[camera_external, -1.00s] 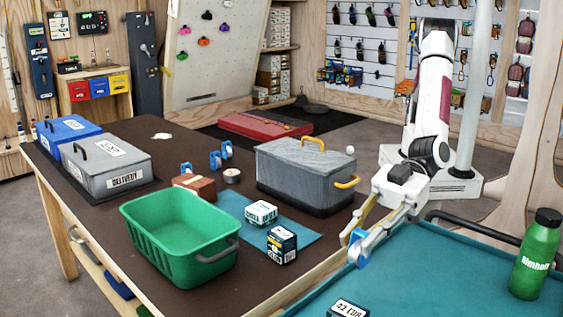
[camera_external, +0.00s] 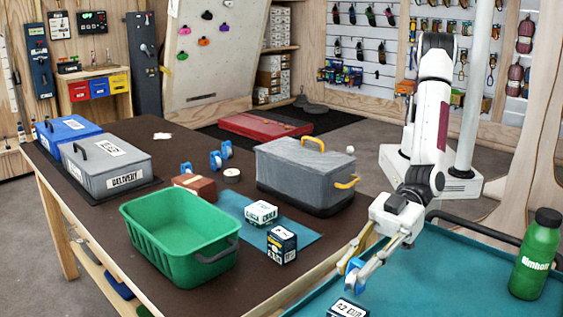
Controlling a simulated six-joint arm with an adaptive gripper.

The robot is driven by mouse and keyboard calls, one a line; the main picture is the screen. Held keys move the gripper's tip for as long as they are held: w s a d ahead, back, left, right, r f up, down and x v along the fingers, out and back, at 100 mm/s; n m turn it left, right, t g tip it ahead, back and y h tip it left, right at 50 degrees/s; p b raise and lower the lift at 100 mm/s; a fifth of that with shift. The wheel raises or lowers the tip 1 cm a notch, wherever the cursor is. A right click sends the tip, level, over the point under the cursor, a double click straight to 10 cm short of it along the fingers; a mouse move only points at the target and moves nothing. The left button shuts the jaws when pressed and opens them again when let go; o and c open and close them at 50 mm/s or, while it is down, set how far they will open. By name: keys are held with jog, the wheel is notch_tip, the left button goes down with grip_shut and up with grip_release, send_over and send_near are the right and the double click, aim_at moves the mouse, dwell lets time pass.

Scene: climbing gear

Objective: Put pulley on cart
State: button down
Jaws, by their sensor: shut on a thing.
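My gripper (camera_external: 357,272) is shut on a blue pulley (camera_external: 353,266). The fingers hide part of the pulley. They point down over the near left part of the cart (camera_external: 440,285), which has a teal top and a dark handle rail. I cannot tell whether the pulley touches the cart top. More blue pulleys stand on the brown table, one by the brown box (camera_external: 186,168) and others just behind it (camera_external: 215,160).
A box (camera_external: 347,308) lies on the cart near my gripper, and a green bottle (camera_external: 536,255) stands at its right. The table (camera_external: 110,225) holds a green basket (camera_external: 180,240), a grey case (camera_external: 305,178) and small boxes (camera_external: 281,244). The cart's middle is clear.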

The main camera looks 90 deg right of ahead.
jog(key=shift+f, duration=1.85)
jog(key=shift+f, duration=0.15)
jog(key=c, duration=1.8)
grip_release()
jog(key=shift+r, duration=0.2)
jog(key=shift+v, duration=5.95)
